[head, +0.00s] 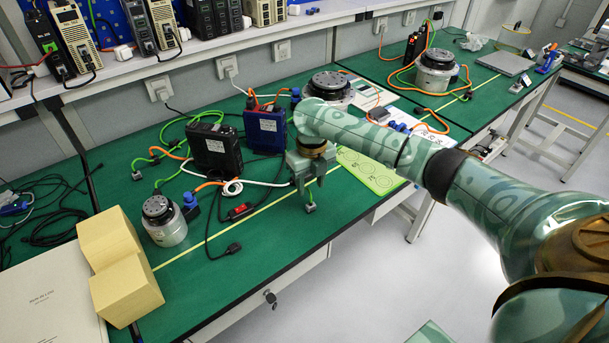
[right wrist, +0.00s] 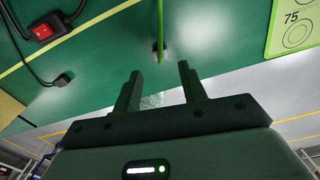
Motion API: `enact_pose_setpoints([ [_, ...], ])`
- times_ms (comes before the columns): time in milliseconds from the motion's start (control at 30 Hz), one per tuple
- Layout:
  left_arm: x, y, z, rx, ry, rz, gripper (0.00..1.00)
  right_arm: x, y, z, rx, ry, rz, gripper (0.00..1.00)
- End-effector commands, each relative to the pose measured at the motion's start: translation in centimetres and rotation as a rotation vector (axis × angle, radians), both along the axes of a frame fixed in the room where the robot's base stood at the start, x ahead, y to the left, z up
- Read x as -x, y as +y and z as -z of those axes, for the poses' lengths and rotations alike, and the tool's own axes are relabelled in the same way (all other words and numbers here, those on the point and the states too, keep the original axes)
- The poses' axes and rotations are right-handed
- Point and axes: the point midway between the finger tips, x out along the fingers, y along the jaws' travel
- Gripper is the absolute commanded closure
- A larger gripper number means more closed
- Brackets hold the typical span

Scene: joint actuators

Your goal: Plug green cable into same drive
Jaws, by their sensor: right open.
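A black drive (head: 215,150) and a blue drive (head: 265,131) stand upright side by side on the green table. A green cable (right wrist: 162,28) hangs into the right wrist view and ends in a small grey plug (right wrist: 159,50). In the head view this plug (head: 310,207) lies on the table just below my right gripper (head: 308,178). Other green cable (head: 176,125) loops left of the black drive. My left gripper is not in view.
A round motor (head: 163,222) stands front left, near yellow blocks (head: 122,265). A red switch (head: 238,211) on a black cord lies in front of the drives. A light green printed sheet (head: 370,172) lies right of the gripper. The table's front edge is close.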

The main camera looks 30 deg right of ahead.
Motion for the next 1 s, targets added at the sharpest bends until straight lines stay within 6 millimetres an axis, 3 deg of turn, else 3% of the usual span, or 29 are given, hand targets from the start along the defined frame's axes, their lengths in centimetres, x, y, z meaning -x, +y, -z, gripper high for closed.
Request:
enact_pose_setpoints([
  [300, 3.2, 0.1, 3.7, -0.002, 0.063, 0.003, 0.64, 0.1, 0.0, 4.7, 0.000, 0.008, 0.000, 0.58],
  [500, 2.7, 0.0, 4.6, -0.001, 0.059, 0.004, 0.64, 0.1, 0.0, 6.9, 0.000, 0.005, 0.003, 0.58],
  [867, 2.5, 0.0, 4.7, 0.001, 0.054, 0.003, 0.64, 0.0, 0.0, 7.7, -0.001, 0.000, 0.002, 0.58],
  [900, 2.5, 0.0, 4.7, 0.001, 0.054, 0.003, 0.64, 0.0, 0.0, 7.7, -0.001, 0.000, 0.002, 0.61],
  [1000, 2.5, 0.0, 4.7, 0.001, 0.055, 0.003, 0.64, 0.0, 0.0, 7.7, -0.001, 0.000, 0.002, 0.89],
])
